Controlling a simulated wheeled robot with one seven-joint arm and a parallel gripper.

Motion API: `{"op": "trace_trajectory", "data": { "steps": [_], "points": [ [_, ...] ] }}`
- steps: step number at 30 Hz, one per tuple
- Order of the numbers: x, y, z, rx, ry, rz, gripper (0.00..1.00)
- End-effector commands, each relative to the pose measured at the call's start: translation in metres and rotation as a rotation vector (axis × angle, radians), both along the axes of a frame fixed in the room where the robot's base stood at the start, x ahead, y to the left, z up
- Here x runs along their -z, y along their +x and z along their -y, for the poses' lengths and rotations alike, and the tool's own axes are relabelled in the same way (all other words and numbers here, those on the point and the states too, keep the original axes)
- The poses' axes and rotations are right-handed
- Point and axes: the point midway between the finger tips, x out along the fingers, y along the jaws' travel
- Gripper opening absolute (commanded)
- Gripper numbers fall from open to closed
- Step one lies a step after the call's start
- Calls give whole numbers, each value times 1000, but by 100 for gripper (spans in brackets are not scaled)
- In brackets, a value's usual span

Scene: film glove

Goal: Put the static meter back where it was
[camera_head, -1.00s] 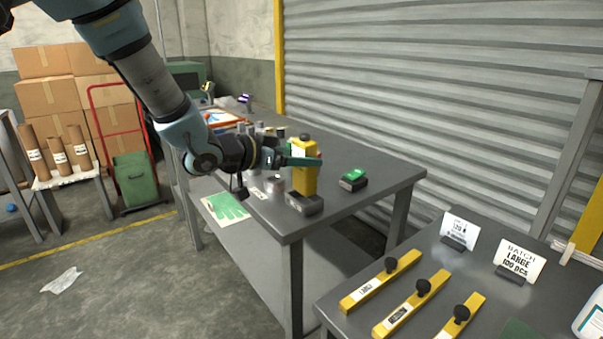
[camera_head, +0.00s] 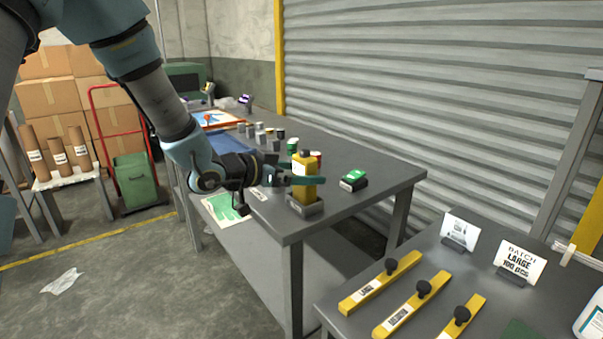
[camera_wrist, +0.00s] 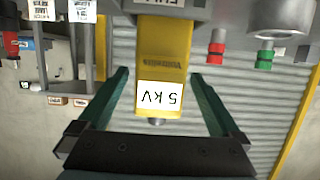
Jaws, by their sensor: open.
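The static meter is a yellow upright block (camera_head: 304,176) with a dark knob on top, standing in a dark grey holder (camera_head: 306,207) near the front corner of the grey table. In the wrist view the yellow meter (camera_wrist: 162,70) appears upside down with a "5 kV" label facing me. My gripper (camera_head: 304,180) is level with the meter's body. Its two green fingers (camera_wrist: 162,95) are apart, one on each side of the meter, with visible gaps. The meter's lower end inside the holder is hidden.
A nearer table (camera_head: 440,254) at right carries yellow bars with black knobs and label cards.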

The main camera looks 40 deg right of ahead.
Motion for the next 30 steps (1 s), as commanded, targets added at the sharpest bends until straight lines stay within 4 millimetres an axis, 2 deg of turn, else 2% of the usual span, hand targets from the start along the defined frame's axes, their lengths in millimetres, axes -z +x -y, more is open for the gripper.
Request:
{"op": "trace_trajectory", "data": {
  "steps": [8, 11, 21, 25, 30],
  "points": [
    [-4, 1, -4, -2, 0, 1, 100],
    [-8, 2, -18, -3, -1, 2, 100],
    [-29, 6, -85, -4, 0, 2, 100],
    [-35, 7, -102, -3, 0, 2, 100],
    [-39, 7, -113, 0, -1, 0, 100]
  ]
}}
